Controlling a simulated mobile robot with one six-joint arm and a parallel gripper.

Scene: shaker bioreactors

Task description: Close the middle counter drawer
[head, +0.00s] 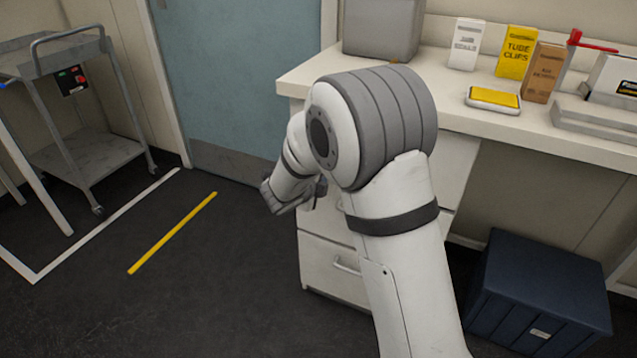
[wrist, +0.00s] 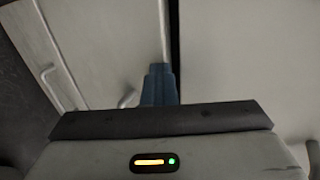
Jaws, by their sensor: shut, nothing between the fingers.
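The white counter drawers are stacked under the left end of the counter (head: 290,85). The middle drawer (head: 322,218) is largely hidden behind my arm in the head view, so how far it stands out cannot be told there. The bottom drawer (head: 325,268) shows below it with a bar handle. My gripper (head: 318,188) is beside the drawer fronts, partly hidden by my own arm. In the wrist view my blue fingers (wrist: 158,70) are together and empty, close to pale drawer fronts with handles. A dark gap runs beyond the fingertips; contact cannot be told.
A dark blue bin (head: 540,290) stands under the counter at right. Boxes and a yellow-topped device (head: 493,99) are on the counter. A metal cart (head: 85,150) stands at left. The floor left of the drawers is clear, with a yellow line (head: 172,233).

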